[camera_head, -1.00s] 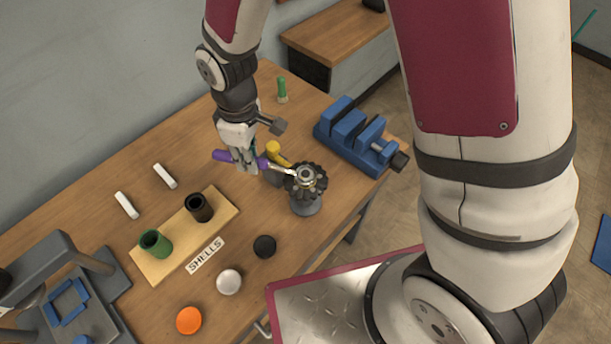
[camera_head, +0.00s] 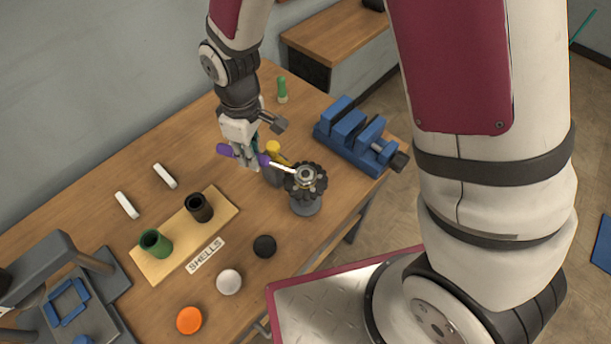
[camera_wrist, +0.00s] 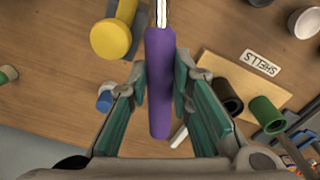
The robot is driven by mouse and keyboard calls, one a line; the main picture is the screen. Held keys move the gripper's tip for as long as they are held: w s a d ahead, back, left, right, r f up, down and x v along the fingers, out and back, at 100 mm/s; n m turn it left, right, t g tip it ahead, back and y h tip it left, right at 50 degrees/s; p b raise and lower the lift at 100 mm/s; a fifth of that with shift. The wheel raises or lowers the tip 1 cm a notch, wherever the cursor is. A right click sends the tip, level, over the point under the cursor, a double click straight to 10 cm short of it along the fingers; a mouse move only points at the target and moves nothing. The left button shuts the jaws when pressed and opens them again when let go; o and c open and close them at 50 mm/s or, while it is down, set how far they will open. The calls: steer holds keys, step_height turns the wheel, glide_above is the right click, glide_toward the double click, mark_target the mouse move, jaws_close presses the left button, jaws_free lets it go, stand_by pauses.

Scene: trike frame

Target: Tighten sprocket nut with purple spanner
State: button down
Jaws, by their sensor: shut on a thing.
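The purple spanner (camera_head: 228,150) has a purple handle and a bright metal shaft. My gripper (camera_head: 246,158) is shut on its handle and holds it above the table. In the wrist view the purple handle (camera_wrist: 160,85) lies between the green-padded fingers of my gripper (camera_wrist: 161,88), and its shaft runs out of the top edge. In the head view the shaft points right to the dark toothed sprocket (camera_head: 305,185) on a grey stand. The spanner's tip reaches the metal nut (camera_head: 307,174) on top; whether it is seated around the nut I cannot tell.
A yellow-topped object (camera_head: 273,147) stands close behind the spanner. A blue vise (camera_head: 350,137) is at the right table edge. A wooden board (camera_head: 183,239) with green and black shells lies in front, with black, white and orange round pieces nearby.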

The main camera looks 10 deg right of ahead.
steer(key=shift+w+d, duration=0.2)
steer(key=shift+w, duration=0.05)
steer(key=shift+s+a+n, duration=0.35)
steer(key=shift+s+n, duration=0.05)
steer(key=shift+s, duration=0.25)
stand_by(0.5)
steer(key=c, duration=2.1)
jaws_free()
jaws_close()
